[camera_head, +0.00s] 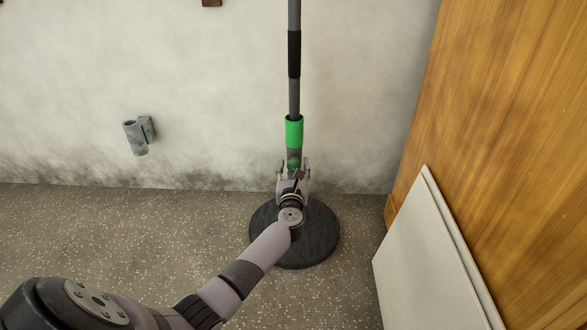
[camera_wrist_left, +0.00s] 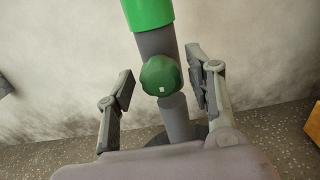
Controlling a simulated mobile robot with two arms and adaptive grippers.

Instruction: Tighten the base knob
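The base knob (camera_wrist_left: 162,76) is a round green knob with a small white mark, on the grey pole in the left wrist view. In the head view the knob (camera_head: 293,163) shows just below the green sleeve (camera_head: 294,132). The pole (camera_head: 294,90) stands upright on a round dark base (camera_head: 318,250). My left gripper (camera_wrist_left: 160,83) is open, with one finger on each side of the knob and clear space between fingers and knob. In the head view the left gripper (camera_head: 293,172) is in front of the pole's lower part. My right gripper is not in view.
A wooden panel (camera_head: 510,120) stands at the right, with pale boards (camera_head: 430,255) leaning on it. A grey bracket (camera_head: 139,135) is on the wall at the left. The speckled floor (camera_head: 120,235) is clear left of the base.

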